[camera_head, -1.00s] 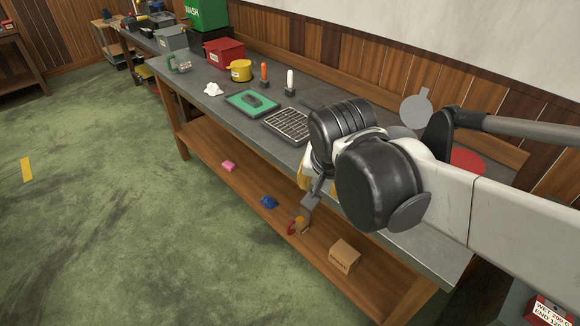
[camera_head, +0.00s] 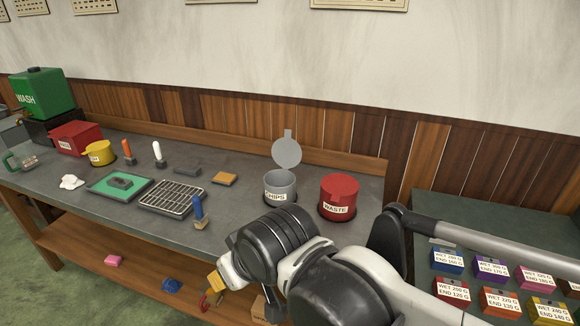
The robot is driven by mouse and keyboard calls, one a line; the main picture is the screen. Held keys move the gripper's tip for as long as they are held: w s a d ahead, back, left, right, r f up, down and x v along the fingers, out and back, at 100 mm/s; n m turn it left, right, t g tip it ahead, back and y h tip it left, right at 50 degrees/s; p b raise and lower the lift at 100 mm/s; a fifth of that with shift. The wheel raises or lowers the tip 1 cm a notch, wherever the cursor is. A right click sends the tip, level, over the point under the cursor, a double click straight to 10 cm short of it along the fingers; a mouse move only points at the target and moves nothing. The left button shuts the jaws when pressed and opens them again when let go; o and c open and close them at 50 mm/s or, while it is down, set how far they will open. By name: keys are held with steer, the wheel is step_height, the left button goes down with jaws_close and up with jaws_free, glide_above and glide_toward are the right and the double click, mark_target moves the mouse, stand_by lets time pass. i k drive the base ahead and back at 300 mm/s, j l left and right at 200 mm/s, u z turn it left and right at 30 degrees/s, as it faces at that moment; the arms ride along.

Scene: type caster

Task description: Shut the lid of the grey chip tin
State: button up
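The grey chip tin (camera_head: 279,184), labelled CHIPS, stands upright on the workbench near its back edge. Its round grey lid (camera_head: 287,153) stands open, raised above the rim at the back, with a small tab at its top. My gripper (camera_head: 208,299) is low in front of the bench's front edge, to the left of and well below the tin. It is small and partly hidden by my own wrist, so its finger opening is unclear. It touches neither tin nor lid.
A red WASTE tin (camera_head: 339,192) stands close to the right of the chip tin. A blue-handled tool (camera_head: 198,210) stands upright to its left, near a wire rack (camera_head: 171,197). An orange block (camera_head: 224,179) lies behind. Labelled boxes (camera_head: 447,261) sit on the right-hand table.

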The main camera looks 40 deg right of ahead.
mark_target(285, 152)
steer(key=z, duration=1.1)
